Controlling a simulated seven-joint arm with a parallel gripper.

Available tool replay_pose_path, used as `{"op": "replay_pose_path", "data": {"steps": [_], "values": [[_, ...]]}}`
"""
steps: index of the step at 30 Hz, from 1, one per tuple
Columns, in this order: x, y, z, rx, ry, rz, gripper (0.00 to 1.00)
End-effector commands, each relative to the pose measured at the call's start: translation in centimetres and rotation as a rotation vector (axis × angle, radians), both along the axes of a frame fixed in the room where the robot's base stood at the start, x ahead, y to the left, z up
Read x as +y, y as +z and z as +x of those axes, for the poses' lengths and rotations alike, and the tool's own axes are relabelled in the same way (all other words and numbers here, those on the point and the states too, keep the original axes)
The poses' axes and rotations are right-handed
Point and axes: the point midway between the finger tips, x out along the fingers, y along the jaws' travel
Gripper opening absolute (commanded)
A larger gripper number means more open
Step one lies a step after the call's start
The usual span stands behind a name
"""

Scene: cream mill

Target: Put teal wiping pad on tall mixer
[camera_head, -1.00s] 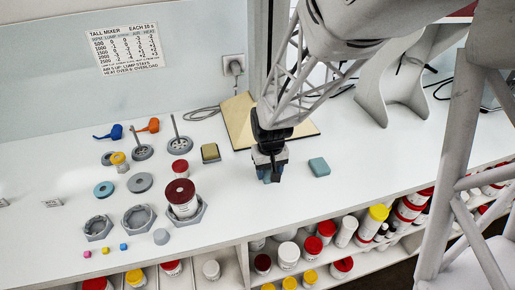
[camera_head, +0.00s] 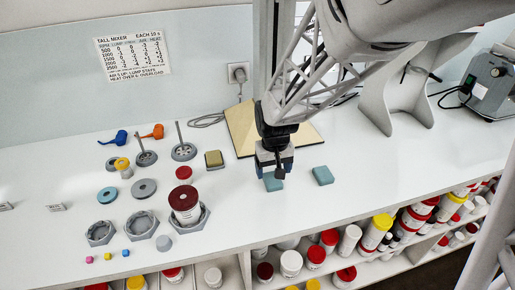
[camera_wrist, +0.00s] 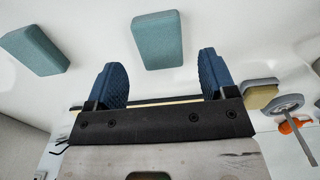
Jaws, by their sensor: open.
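Two teal pads lie flat on the white bench. One teal pad (camera_head: 273,184) is just below my gripper (camera_head: 274,170), partly hidden by it in the head view. In the wrist view this pad (camera_wrist: 157,40) shows beyond and between the two blue fingertips (camera_wrist: 155,80), with nothing gripped. The other teal pad (camera_head: 322,176) lies a little to the right, and in the wrist view it is at the left (camera_wrist: 35,48). My gripper is open and points down. A wall sign (camera_head: 132,56) is headed "TALL MIXER"; I cannot surely pick out the mixer itself.
A yellow-topped grey block (camera_head: 214,160) and a tan board (camera_head: 243,130) lie nearby. A grey machine (camera_head: 490,85) stands far right. Jars fill shelves below. Bench right of the pads is clear.

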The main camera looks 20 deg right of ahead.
Motion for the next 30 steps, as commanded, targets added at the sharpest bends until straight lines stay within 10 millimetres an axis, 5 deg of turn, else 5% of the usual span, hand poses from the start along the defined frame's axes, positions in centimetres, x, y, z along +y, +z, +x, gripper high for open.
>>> {"op": "replay_pose_path", "data": {"steps": [15,30], "values": [[0.0,7.3,0.0,-0.002,0.0,0.0,0.78],[0.0,8.2,0.0,0.0,0.0,0.0,0.78]]}}
